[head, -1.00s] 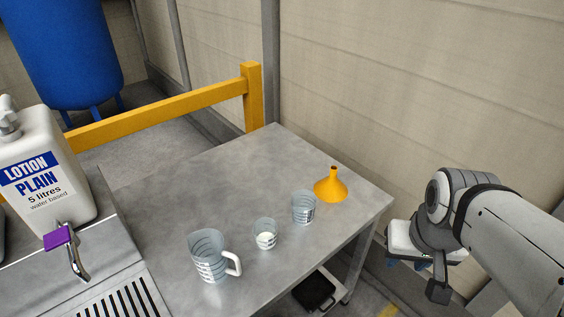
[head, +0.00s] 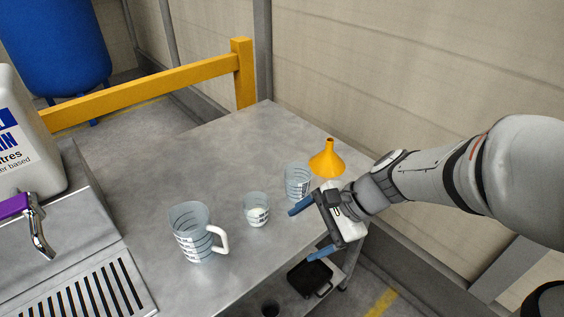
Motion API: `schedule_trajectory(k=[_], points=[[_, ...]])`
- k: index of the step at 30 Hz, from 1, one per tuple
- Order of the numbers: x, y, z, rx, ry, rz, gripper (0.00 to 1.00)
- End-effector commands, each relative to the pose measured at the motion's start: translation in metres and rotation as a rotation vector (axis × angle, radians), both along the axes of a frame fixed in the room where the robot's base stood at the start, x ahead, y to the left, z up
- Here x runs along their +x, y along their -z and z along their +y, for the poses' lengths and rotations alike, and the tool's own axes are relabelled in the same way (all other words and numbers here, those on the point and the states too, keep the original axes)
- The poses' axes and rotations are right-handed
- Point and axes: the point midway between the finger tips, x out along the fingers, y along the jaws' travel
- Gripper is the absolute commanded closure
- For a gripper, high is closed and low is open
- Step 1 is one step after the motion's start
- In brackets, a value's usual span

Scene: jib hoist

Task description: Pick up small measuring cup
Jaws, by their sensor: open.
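The small measuring cup (head: 257,211) is clear with dark markings and a little white content at its bottom. It stands upright on the grey metal table. A second clear cup (head: 297,182) of somewhat larger size stands behind it to the right, partly close behind my gripper. A larger clear measuring jug (head: 193,235) with a white handle stands to the left. My gripper (head: 305,232) has blue fingers spread wide apart. It is open and empty, to the right of the small cup and apart from it, near the table's right edge.
An orange funnel (head: 327,159) stands at the table's right side. The back of the table (head: 220,150) is clear. A yellow rail (head: 150,93) runs behind.

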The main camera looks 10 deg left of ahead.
Motion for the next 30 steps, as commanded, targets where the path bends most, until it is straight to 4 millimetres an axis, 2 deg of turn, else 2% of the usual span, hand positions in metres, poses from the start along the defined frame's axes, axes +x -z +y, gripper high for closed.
schedule_trajectory(k=[1, 3, 7, 12, 23, 30], points=[[0.012, 0.028, 0.015, 0.082, 0.1, 0.094, 0.22], [0.029, 0.041, 0.032, 0.191, 0.235, 0.212, 0.22], [0.058, 0.06, 0.053, 0.348, 0.435, 0.387, 0.22], [0.083, 0.071, 0.063, 0.464, 0.582, 0.513, 0.22], [0.095, 0.085, 0.094, 0.492, 0.617, 0.545, 0.22], [0.103, 0.101, 0.125, 0.491, 0.613, 0.545, 0.22]])
